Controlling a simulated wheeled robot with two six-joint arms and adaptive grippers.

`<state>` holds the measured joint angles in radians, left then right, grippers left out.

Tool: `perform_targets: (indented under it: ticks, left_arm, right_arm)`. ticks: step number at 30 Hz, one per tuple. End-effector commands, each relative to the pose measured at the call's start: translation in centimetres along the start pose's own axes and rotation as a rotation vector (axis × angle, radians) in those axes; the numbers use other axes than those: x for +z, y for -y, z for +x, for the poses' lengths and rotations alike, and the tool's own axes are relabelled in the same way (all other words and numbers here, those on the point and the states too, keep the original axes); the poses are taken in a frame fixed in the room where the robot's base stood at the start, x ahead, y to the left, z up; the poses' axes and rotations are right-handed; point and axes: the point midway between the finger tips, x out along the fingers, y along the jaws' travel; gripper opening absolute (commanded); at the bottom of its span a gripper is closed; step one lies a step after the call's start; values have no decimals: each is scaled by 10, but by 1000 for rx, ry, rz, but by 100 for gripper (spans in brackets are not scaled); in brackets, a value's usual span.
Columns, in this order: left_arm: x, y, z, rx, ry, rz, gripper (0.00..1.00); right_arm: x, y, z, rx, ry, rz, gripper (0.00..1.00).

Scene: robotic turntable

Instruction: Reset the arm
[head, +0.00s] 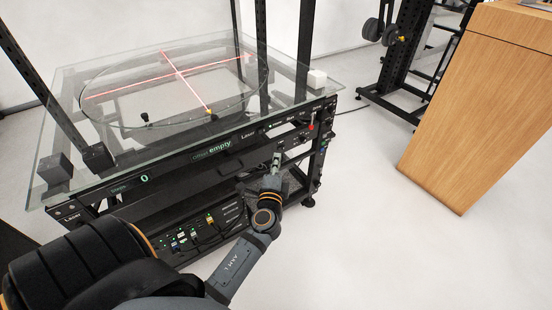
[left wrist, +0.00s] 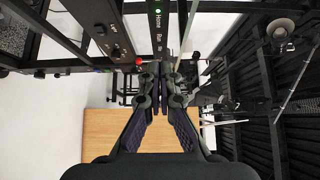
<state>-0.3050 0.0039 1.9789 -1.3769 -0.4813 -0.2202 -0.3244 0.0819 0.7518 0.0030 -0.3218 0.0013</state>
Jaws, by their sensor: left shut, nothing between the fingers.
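My left arm comes in from the lower left in the head view. Its gripper (head: 276,159) is in front of the turntable rig's front panel, just below the control strip near its right part. In the left wrist view the left gripper (left wrist: 161,82) has its fingers together, with nothing between them. The panel strip with a green light and labels (left wrist: 158,25) shows beyond the fingertips. A red-tipped lever (head: 311,126) is on the panel to the right of the gripper. My right gripper is not in view.
The round glass turntable (head: 150,95) sits on the rig's glass top, crossed by red laser lines. A wooden cabinet (head: 480,115) is at right. The floor between is clear.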

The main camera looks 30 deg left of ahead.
Motion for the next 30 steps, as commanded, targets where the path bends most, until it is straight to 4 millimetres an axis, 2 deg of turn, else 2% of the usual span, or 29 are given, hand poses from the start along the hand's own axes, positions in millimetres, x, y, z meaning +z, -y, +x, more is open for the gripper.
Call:
perform_targets:
  ticks: [11,14,17,20,21,23,24,26,27,29,30]
  left_arm:
    - [0,0,0,0,0,-1,0]
    - [-1,-10,0,22,-4,-10,0]
    - [-2,-56,-2,120,-16,-54,0]
    - [-2,-135,-15,295,-22,-140,0]
    - [0,-170,-25,376,-16,-182,0]
    - [5,-222,-43,494,3,-246,0]
    - [10,-254,-58,571,22,-291,0]
    - [19,-301,-83,685,63,-358,0]
    - [26,-330,-103,758,97,-404,0]
    - [38,-371,-135,862,158,-472,0]
    - [47,-395,-157,926,206,-517,0]
  right_arm:
    - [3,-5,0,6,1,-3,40]
    - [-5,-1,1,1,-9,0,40]
    - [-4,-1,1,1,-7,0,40]
    - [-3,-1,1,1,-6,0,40]
    - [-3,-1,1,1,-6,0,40]
    - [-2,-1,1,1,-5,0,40]
    - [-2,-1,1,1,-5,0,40]
    - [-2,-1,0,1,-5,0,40]
    - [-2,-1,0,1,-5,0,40]
    - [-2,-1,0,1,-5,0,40]
    - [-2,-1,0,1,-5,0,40]
